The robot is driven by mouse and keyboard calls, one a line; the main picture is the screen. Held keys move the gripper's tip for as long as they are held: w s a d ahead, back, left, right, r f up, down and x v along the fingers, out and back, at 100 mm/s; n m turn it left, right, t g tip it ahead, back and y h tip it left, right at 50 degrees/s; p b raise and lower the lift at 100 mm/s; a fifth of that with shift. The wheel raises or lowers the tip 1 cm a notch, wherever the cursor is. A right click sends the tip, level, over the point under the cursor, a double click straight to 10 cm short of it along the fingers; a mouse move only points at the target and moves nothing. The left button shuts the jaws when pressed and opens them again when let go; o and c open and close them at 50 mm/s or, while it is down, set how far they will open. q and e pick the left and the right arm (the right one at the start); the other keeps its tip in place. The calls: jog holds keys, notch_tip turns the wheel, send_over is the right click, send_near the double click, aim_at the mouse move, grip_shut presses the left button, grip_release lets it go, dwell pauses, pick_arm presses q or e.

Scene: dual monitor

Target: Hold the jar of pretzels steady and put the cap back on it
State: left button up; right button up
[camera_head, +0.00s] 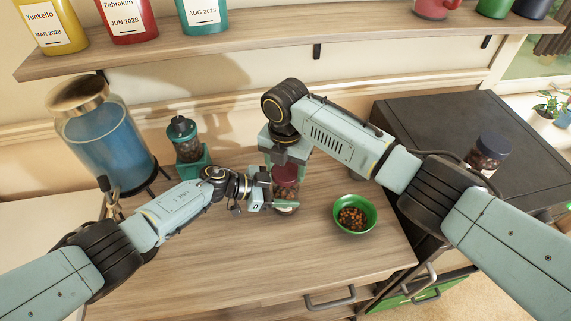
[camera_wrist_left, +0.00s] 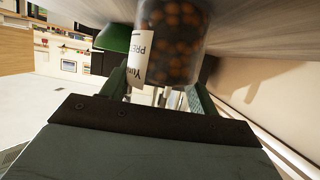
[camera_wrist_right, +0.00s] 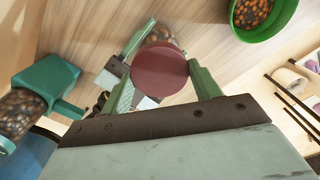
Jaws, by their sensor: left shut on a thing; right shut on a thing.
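The jar of pretzels (camera_head: 287,206) is a clear jar standing on the wooden counter, partly hidden by my grippers. In the left wrist view the jar (camera_wrist_left: 172,45) shows brown pieces and a white label. My left gripper (camera_head: 276,203) is shut on the jar from the side, low down. The dark red cap (camera_head: 286,173) is at the jar's top. My right gripper (camera_head: 286,160) points down and is shut on the cap. In the right wrist view the cap (camera_wrist_right: 160,70) lies between the fingers, with the jar (camera_wrist_right: 160,37) beneath. Whether the cap touches the rim cannot be told.
A green bowl (camera_head: 368,226) of snacks stands right of the jar. A green grinder (camera_head: 184,128) and a blue drink dispenser (camera_head: 105,147) stand to the left. A shelf (camera_head: 260,40) runs above. A dark-lidded jar (camera_head: 491,146) is on the black surface at right. The front counter is clear.

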aim_at(286, 194)
dwell(0.3)
jog(key=shift+s+d+f, duration=0.1)
jog(key=shift+s+f, duration=0.1)
jog(key=shift+f, duration=0.85)
jog(key=shift+d+f, duration=0.15)
jog(key=shift+f, duration=0.2)
jog(key=shift+w+f, duration=0.15)
jog(key=shift+f, duration=0.15)
jog(key=shift+c, duration=0.8)
jog(key=shift+a, duration=0.2)
